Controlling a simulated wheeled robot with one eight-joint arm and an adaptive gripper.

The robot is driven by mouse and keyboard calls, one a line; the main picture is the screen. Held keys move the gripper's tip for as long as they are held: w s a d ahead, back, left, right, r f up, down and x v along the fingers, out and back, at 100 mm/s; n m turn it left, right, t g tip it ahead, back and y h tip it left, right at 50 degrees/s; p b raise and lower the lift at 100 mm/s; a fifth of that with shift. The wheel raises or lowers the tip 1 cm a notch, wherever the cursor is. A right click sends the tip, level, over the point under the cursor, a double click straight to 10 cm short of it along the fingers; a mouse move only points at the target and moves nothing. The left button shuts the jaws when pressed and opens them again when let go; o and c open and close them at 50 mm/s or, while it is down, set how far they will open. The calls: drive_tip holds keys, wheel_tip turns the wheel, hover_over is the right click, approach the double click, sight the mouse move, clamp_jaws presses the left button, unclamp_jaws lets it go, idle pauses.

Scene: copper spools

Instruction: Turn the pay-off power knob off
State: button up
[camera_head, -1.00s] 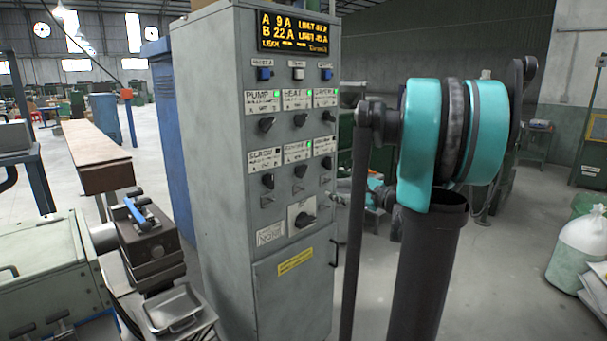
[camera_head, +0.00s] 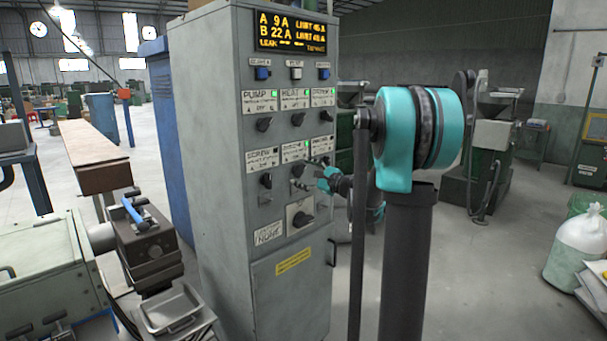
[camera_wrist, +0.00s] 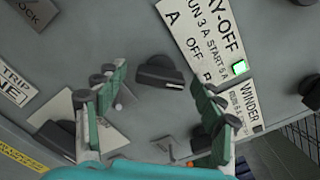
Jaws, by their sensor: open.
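The pay-off knob (camera_wrist: 160,73) is black with a raised grip bar. In the wrist view it sits beside a white label (camera_wrist: 200,38) whose visible text ends in "Y-OFF", with A, OFF and B positions. A green lamp (camera_wrist: 240,67) is lit on the label. I cannot tell for certain which position the knob points to. My gripper (camera_wrist: 160,84) is open, with one finger either side of the knob and a visible gap to it. In the head view my teal gripper (camera_head: 314,178) is in front of the lower knobs of the grey cabinet (camera_head: 215,200).
The winder label (camera_wrist: 247,102) is close to my right finger. Other knobs (camera_wrist: 57,138) stand out from the panel around the gripper. A larger switch (camera_head: 301,218) sits below on the cabinet. A display (camera_head: 290,32) is lit at the top.

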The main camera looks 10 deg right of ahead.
drive_tip(key=shift+c, duration=0.3)
drive_tip(key=c, duration=1.1)
drive_tip(key=n, duration=0.4)
drive_tip(key=shift+n, duration=2.4)
